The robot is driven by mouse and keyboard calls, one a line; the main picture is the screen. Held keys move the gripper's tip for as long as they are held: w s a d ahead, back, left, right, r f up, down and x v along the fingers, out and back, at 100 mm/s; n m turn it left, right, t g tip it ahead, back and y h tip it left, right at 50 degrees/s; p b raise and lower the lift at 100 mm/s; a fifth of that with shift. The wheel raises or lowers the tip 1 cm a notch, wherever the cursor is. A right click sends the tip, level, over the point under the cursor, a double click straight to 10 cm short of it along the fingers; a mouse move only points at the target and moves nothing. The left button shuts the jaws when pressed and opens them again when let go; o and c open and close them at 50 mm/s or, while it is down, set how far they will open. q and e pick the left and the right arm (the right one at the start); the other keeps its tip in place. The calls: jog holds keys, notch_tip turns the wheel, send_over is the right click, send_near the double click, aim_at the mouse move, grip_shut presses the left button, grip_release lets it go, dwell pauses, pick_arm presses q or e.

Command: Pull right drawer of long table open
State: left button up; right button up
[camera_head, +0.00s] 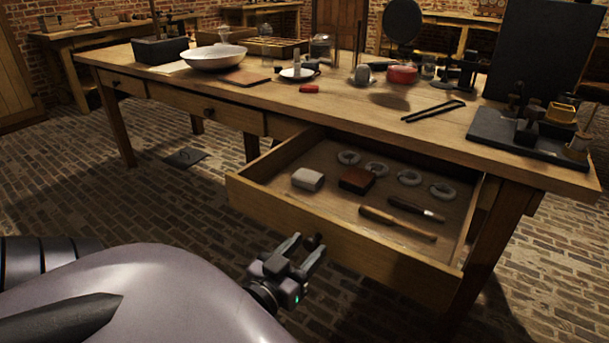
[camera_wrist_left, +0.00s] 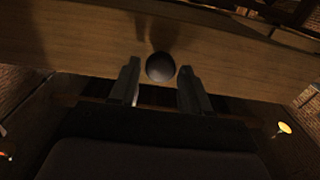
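The long wooden table (camera_head: 300,97) crosses the head view. Its right drawer (camera_head: 330,228) stands pulled well out, and its inside shows. The drawer's dark round knob (camera_head: 313,242) is at the front panel, beside the fingertips of my left gripper (camera_head: 302,246). In the left wrist view the knob (camera_wrist_left: 160,67) lies between the tips of the two spread fingers of my left gripper (camera_wrist_left: 158,80), with gaps on both sides. The left gripper is open. My right gripper is not in view.
The drawer holds a pale block (camera_head: 308,179), a brown block (camera_head: 356,179), several grey rings and two handled tools. The tabletop carries a white bowl (camera_head: 213,57), a red tin (camera_head: 402,75) and black tongs (camera_head: 433,111).

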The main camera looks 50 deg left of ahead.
pick_arm(q)
jog(key=shift+o, duration=0.4)
jog(key=shift+r, duration=0.1)
jog(key=shift+r, duration=0.3)
notch_tip(320, 180, up, 19)
jog(key=p, duration=1)
jog(key=shift+r+p, duration=0.15)
jog(key=shift+p, duration=0.15)
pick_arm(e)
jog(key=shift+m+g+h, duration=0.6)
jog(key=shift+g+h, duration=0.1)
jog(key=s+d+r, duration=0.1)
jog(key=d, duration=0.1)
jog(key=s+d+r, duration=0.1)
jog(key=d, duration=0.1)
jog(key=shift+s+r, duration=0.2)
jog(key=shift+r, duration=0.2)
